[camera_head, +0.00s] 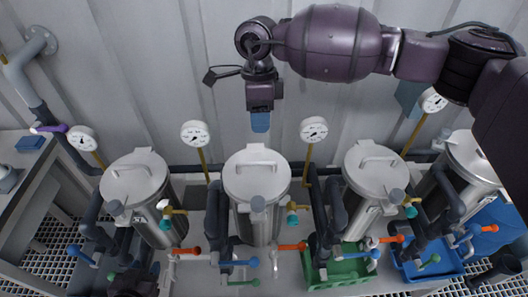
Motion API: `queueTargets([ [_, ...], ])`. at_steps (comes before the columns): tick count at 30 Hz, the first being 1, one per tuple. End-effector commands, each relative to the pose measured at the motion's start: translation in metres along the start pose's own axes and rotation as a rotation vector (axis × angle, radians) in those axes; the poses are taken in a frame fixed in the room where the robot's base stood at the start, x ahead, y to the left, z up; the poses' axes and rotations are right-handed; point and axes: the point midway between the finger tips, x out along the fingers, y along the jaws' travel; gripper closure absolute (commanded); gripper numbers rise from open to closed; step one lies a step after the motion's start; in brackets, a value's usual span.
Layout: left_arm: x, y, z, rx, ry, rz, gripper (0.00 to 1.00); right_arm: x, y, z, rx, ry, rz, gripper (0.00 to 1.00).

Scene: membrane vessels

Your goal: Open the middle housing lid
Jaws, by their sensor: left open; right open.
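Several steel cylindrical housings stand in a row, each with a round lid and a bar handle on top. The lid (257,178) near the picture's centre lies flat on its housing (258,227) and looks closed. Lids to its left (136,185) and right (373,175) also look closed. My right gripper (260,122) hangs above and behind the central lid, apart from it, with a blue fingertip pointing down. It holds nothing visible; its other finger is hidden. My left gripper's fingers do not show.
Gauges on yellow stems (195,134) (314,130) stand between the housings. Dark pipes and coloured valve handles (292,247) crowd the front. A green crate (338,272) and a blue crate (432,262) sit lower right. The corrugated wall (150,80) is close behind.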

Motion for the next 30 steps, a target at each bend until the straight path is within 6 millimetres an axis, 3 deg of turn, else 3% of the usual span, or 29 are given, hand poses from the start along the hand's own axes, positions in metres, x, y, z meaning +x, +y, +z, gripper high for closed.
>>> queueTargets([
  [5, -0.001, 0.000, -0.003, -0.001, 0.002, 0.000, 0.57, 0.018, 0.000, -0.001, 0.003, -0.001, 0.003, 0.60],
  [18, -0.006, -0.001, -0.012, -0.001, 0.003, 0.000, 0.57, 0.088, 0.001, 0.000, 0.002, -0.003, 0.004, 0.60],
  [30, -0.008, -0.001, -0.011, -0.001, -0.001, 0.000, 0.57, 0.107, 0.000, 0.000, 0.001, -0.003, 0.002, 0.60],
])
